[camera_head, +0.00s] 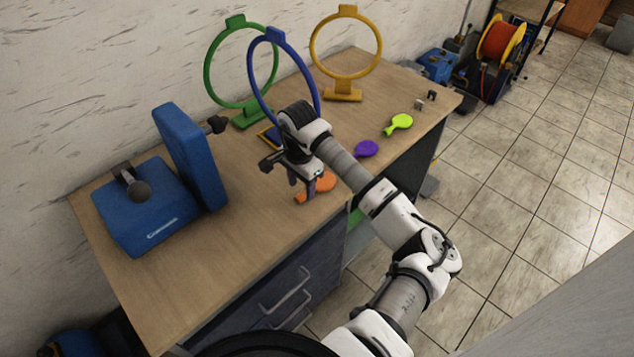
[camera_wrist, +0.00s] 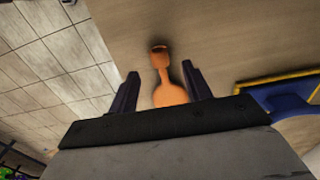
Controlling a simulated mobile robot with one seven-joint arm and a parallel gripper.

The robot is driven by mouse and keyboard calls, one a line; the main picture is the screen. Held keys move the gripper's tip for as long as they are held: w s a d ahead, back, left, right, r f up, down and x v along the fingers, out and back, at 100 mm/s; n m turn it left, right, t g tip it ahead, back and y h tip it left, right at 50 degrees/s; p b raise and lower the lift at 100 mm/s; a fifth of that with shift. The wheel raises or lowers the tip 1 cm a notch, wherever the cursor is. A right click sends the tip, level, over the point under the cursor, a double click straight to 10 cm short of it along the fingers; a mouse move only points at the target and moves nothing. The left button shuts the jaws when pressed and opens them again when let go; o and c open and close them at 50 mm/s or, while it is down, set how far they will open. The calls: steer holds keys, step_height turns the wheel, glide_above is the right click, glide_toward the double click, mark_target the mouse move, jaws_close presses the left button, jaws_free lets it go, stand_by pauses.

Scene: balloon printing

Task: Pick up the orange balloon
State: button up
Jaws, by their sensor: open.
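The orange balloon (camera_head: 321,185) lies flat on the wooden table near its front edge, partly hidden by my gripper in the head view. In the wrist view the orange balloon (camera_wrist: 165,80) shows with its narrow neck pointing away and its round part between the fingers. My gripper (camera_head: 302,190) is open, with its fingers pointing down over the balloon. In the wrist view my gripper (camera_wrist: 160,80) has one finger on each side of the balloon, apart from it. I cannot tell the exact height of the fingertips above the table.
A purple balloon (camera_head: 366,148) and a lime balloon (camera_head: 399,124) lie further right on the table. Green (camera_head: 208,72), blue (camera_head: 251,73) and yellow (camera_head: 312,49) ring stands are behind. A blue press machine (camera_head: 150,210) is at left. Bare table (camera_head: 250,245) lies in front of the press.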

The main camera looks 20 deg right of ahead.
mark_target(302, 193)
steer(key=shift+d+f+p, duration=0.1)
steer(key=shift+f+p, duration=0.5)
steer(key=shift+f, duration=1.15)
steer(key=shift+c, duration=0.4)
steer(key=c, duration=0.8)
